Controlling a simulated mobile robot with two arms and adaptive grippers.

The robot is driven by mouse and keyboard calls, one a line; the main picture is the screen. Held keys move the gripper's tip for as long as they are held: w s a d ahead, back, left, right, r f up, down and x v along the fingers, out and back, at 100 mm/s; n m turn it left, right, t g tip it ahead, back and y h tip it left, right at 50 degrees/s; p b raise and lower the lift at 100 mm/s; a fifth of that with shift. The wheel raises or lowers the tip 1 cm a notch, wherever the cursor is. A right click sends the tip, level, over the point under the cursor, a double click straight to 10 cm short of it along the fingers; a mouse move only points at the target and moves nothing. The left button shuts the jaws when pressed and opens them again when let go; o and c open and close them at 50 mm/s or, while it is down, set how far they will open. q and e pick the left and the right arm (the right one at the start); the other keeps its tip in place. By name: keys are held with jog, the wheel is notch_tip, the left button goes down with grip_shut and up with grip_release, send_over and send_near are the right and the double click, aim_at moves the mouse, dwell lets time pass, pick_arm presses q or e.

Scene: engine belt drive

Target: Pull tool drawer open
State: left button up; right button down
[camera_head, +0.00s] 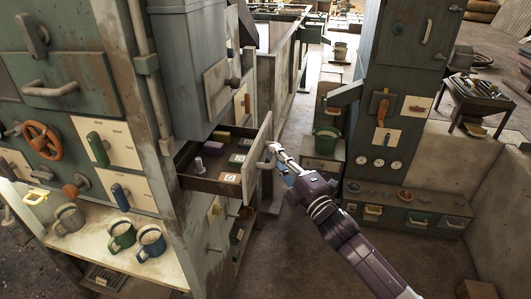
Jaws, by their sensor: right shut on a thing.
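The tool drawer (254,146) stands pulled out from the side of the green cabinet, with its pale front panel facing right. Several small blocks and a small grey knob-like item lie inside it. My right gripper (272,158) is at the drawer's front, shut on the drawer handle (265,163). The fingers cover part of the handle. My right arm reaches in from the lower right. My left gripper does not show.
Mugs (122,234) stand on a shelf at the lower left. A grey box (187,65) overhangs the drawer. Another cabinet (405,70) with gauges and a low drawer bench (410,208) stand to the right. Bare floor lies between the cabinets.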

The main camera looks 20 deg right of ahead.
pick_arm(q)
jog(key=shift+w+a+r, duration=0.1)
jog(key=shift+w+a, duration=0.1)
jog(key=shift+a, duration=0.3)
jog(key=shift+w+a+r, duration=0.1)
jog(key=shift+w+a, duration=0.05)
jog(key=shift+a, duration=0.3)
pick_arm(e)
jog(key=shift+s+d, duration=0.6)
jog(key=shift+d, duration=0.25)
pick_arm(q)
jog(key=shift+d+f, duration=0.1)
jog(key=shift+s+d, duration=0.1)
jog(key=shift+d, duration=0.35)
pick_arm(e)
jog(key=c, duration=1.9)
grip_release()
jog(key=shift+c, duration=0.2)
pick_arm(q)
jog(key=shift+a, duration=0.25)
pick_arm(e)
jog(key=v, duration=1.2)
